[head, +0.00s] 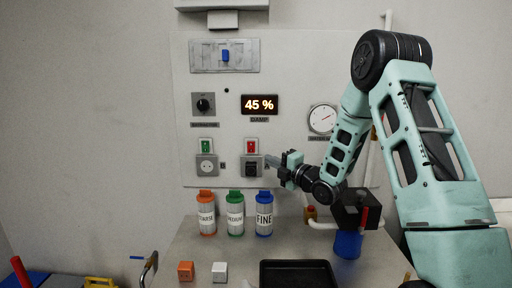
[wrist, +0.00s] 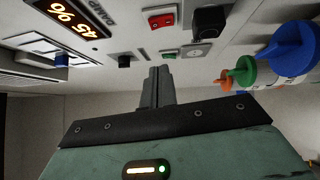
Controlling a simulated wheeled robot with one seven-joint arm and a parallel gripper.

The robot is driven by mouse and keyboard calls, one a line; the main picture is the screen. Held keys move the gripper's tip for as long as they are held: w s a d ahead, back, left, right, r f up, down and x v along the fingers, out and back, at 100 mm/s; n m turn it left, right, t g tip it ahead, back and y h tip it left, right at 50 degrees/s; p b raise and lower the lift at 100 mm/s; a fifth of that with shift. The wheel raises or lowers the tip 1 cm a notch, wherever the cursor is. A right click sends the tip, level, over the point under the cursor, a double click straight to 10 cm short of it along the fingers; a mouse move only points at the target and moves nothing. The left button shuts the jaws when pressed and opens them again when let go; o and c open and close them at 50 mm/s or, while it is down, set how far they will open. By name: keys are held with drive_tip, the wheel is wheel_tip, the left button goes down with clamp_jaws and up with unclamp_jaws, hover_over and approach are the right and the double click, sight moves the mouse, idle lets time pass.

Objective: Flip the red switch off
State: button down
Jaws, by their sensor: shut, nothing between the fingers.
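The red switch (head: 251,146) sits on the wall panel, above a square socket with a black plug (head: 250,168). My gripper (head: 269,160) is shut and empty, to the right of and slightly below the red switch in the head view. In the wrist view its closed fingers (wrist: 158,72) point toward the panel. Whether the fingertips touch the panel cannot be told.
A green switch (head: 206,146) is left of the red one, above a second socket (head: 207,167). A lit display (head: 259,104) reads 45 %. Orange, green and blue bottles (head: 264,212) stand below the panel, near a black tray (head: 297,273).

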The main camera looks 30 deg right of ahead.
drive_tip(key=p, duration=0.3)
approach(249, 144)
drive_tip(key=w+a, duration=0.2)
drive_tip(key=a, duration=0.1)
drive_tip(key=w, duration=0.1)
drive_tip(key=w+d+p, duration=0.1)
drive_tip(key=shift+w+r, duration=0.2)
drive_tip(key=shift+w, duration=0.1)
drive_tip(key=shift+w+d+p, duration=0.35)
drive_tip(key=shift+w+p, duration=0.15)
drive_tip(key=shift+w, duration=0.1)
drive_tip(key=shift+f, duration=0.1)
drive_tip(key=shift+w, duration=0.1)
drive_tip(key=shift+w+f+b, duration=0.1)
drive_tip(key=shift+f+b, duration=0.05)
drive_tip(key=shift+b, duration=0.7)
drive_tip(key=shift+d+r, duration=0.1)
drive_tip(key=shift+r, duration=0.15)
